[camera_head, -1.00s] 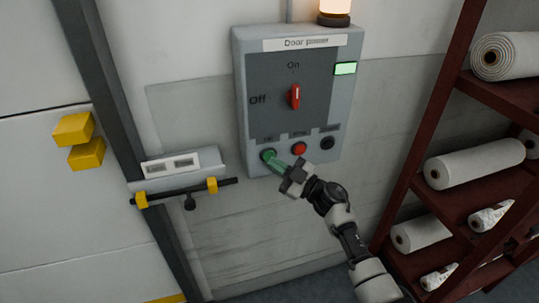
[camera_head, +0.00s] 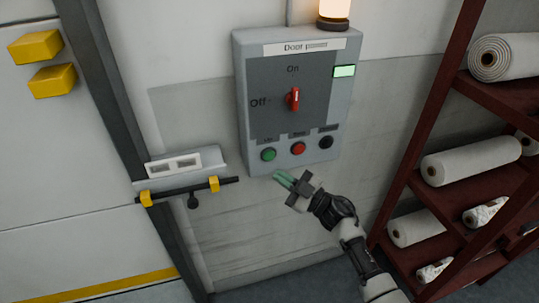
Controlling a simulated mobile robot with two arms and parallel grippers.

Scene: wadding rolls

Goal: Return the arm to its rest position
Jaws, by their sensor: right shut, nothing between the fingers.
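My right gripper (camera_head: 284,180) has green fingertips and is shut and empty. It is in the head view, just below the lower edge of the grey door power box (camera_head: 240,100), apart from its buttons. My right arm comes in from the lower right. On the box, the green button (camera_head: 268,155), the red button (camera_head: 298,149) and the black button (camera_head: 326,142) are all uncovered. The red rotary switch (camera_head: 293,99) stands upright, towards "On". A small indicator (camera_head: 344,71) glows green. My left gripper is not in view.
A dark red shelf rack (camera_head: 437,110) with several white rolls (camera_head: 471,161) stands at the right, close to my arm. A dark bar (camera_head: 187,190) with yellow clamps sticks out from the wall at the left. Yellow blocks (camera_head: 52,81) are on the door panel. A lamp (camera_head: 334,10) glows on top of the box.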

